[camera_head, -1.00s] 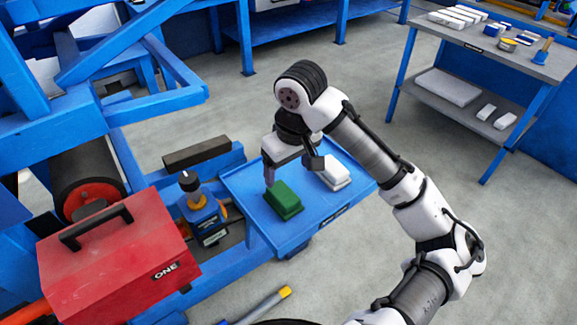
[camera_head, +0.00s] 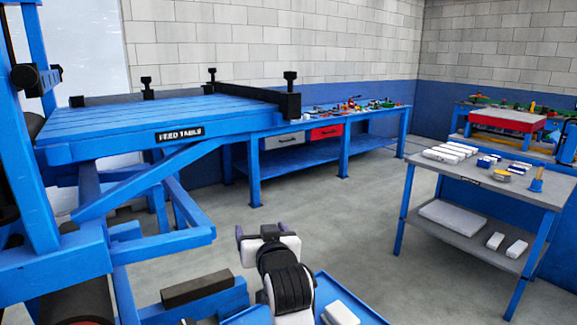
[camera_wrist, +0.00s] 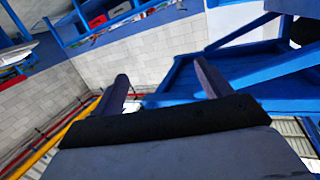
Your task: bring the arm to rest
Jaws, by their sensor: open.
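My gripper (camera_head: 262,231) is at the lower middle of the head view, raised above the floor near the small blue tray table (camera_head: 318,284). Its two fingers stand apart with nothing between them. In the wrist view the two dark fingers (camera_wrist: 160,88) are spread and empty, with the wall and blue framework beyond them. Only part of my arm shows at the bottom edge of the head view; the rest is out of frame. A white block (camera_head: 341,313) lies on the tray table, cut by the bottom edge.
The blue feed table (camera_head: 150,118) and its slanted frame stand at the left. A dark block (camera_head: 197,289) lies on a blue beam left of my gripper. A grey-topped cart (camera_head: 480,170) with white blocks stands at the right. The floor (camera_head: 345,220) between is clear.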

